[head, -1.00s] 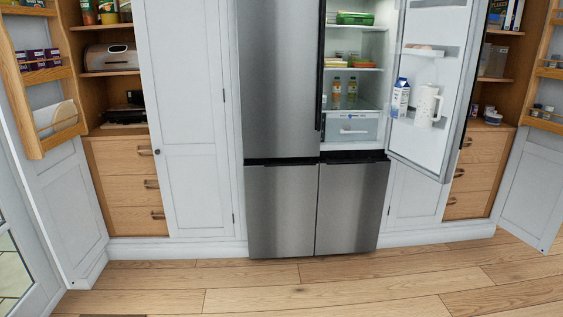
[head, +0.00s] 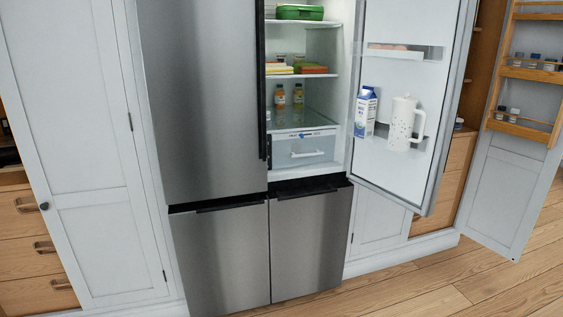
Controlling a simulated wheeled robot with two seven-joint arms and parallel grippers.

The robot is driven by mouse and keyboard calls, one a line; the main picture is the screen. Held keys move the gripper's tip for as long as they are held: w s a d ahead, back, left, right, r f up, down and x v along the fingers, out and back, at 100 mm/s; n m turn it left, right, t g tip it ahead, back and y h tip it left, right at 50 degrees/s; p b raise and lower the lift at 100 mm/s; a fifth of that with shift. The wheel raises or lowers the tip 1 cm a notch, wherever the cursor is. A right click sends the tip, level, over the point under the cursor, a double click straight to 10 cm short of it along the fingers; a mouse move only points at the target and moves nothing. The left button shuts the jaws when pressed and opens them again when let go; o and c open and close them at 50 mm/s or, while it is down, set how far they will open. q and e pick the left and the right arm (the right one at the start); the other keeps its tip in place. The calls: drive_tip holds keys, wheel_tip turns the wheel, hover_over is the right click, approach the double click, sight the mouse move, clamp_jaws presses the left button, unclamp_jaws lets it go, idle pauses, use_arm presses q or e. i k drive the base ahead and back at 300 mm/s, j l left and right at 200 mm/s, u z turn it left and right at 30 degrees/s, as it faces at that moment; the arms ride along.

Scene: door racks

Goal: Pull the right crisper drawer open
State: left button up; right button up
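The right crisper drawer (head: 306,148) sits at the bottom of the open right fridge compartment in the head view. It has a pale front with a light horizontal handle (head: 308,154) and looks shut. The right fridge door (head: 405,100) stands swung open to the right, with a milk carton (head: 365,112) and a white pitcher (head: 404,124) on its shelf. The left fridge door (head: 198,100) is shut and hides the left side of the interior. Neither of my grippers is in view.
Two lower steel doors (head: 228,258) below are shut. Fridge shelves hold two bottles (head: 288,97), food boxes and a green container (head: 300,12). An open cabinet door with racks (head: 520,110) stands at the right. The wooden floor (head: 440,282) is clear at the lower right.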

sight(292, 138)
drive_tip(key=i+l+z, duration=0.15)
drive_tip(key=i+z, duration=0.15)
drive_tip(key=i, duration=0.25)
drive_tip(key=i+z, duration=0.3)
drive_tip(key=i, duration=0.3)
drive_tip(key=i+l+u, duration=0.25)
drive_tip(key=i+l, duration=0.35)
drive_tip(key=i+l+u, duration=0.25)
drive_tip(key=i+l, duration=0.25)
drive_tip(key=l, duration=0.2)
